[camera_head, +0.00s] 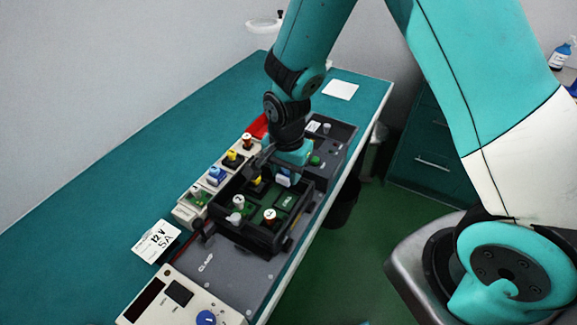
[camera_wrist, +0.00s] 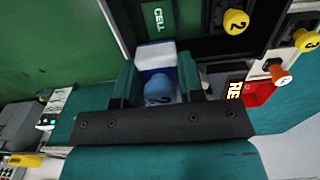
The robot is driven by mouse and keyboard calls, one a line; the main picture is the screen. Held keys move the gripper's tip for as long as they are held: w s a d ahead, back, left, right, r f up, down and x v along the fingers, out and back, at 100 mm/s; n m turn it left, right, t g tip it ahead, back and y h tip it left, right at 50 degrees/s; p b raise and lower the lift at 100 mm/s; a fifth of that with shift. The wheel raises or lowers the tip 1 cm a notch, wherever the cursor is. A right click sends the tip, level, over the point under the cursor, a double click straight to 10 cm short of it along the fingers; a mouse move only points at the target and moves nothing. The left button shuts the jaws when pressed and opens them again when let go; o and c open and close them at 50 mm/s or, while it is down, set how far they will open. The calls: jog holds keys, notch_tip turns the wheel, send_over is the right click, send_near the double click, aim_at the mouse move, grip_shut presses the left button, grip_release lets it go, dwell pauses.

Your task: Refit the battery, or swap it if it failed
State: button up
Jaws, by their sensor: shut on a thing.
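My gripper (camera_head: 291,156) is over the far end of a dark open-topped fixture (camera_head: 238,232). Its teal fingers, also in the wrist view (camera_wrist: 160,88), are shut on a battery (camera_wrist: 157,58) with a white body and a blue top marked 2. In the head view the battery (camera_head: 284,178) shows below the fingers, beside a green panel (camera_head: 287,201) that reads CELL in the wrist view (camera_wrist: 158,18). I cannot tell whether the battery is seated or held just above. The fixture also holds yellow, white and orange-topped knobs.
A pale rack (camera_head: 187,213) with blue-, yellow- and orange-topped pieces stands along the fixture's left side. A red container (camera_head: 258,127) is behind it. A card reading 12 V 5A (camera_head: 157,241) and a control box with a blue knob (camera_head: 180,300) are nearer. The bench's left side is clear.

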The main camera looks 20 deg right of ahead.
aim_at(289, 202)
jog(key=shift+f+b, duration=2.75)
jog(key=shift+f, duration=1)
jog(key=shift+s+f, duration=0.1)
jog(key=shift+f, duration=0.4)
jog(key=o, duration=1.1)
jog(key=shift+c, duration=0.2)
jog(key=shift+o, duration=0.2)
jog(key=shift+s+f, duration=0.1)
jog(key=shift+s, duration=0.1)
jog(key=shift+w+r+p, duration=0.2)
jog(key=shift+r+p, duration=1.8)
jog(key=shift+r, duration=0.65)
jog(key=shift+r, duration=0.1)
